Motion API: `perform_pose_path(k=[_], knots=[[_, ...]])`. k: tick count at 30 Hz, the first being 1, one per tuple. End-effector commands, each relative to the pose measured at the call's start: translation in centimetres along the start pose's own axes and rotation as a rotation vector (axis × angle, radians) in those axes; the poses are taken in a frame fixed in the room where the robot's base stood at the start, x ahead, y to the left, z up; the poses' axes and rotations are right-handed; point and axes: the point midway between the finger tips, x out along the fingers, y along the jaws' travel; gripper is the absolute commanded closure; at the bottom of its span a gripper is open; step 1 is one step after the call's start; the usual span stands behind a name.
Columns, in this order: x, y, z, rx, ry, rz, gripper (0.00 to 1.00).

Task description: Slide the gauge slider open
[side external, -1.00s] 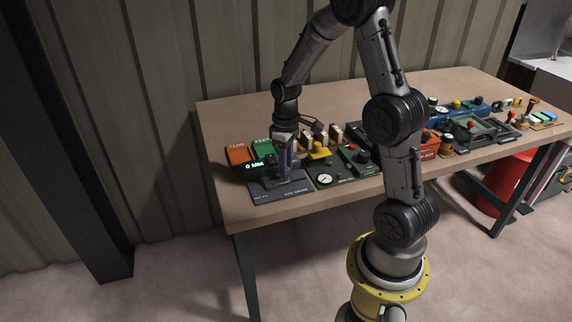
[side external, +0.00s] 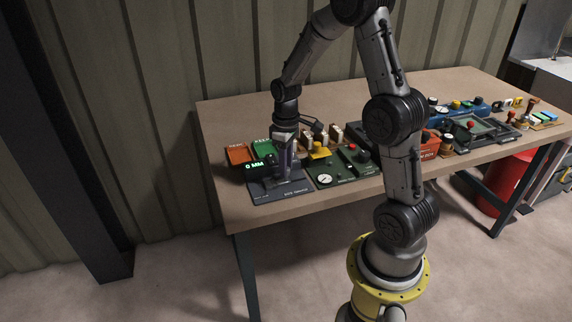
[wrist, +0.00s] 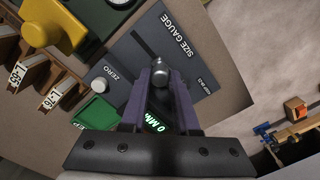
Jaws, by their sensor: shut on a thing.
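The size gauge (side external: 262,193) is a dark grey plate near the table's front left corner. It is labelled SIZE GAUGE in the wrist view (wrist: 205,60), and its green display (side external: 254,165) reads 0 MM. My gripper (side external: 284,178) points down over the plate. A grey ZERO button (wrist: 98,86) sits on the plate to the left of the fingers.
Orange (side external: 238,154) and green (side external: 263,149) trays lie behind the gauge. A green panel with a dial (side external: 325,180) stands close on its right, with a yellow part (side external: 319,150) behind. More devices fill the table further right. Bare tabletop lies behind and left.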

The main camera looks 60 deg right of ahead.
Motion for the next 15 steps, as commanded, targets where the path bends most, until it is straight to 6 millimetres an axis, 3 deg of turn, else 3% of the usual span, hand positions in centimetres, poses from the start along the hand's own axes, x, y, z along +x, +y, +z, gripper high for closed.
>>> perform_pose_path(k=[9,15], knots=[[-0.1,2.5,2.4,0.005,0.002,0.001,1.0],[-0.1,3.0,2.9,0.0,0.002,0.003,1.0]])
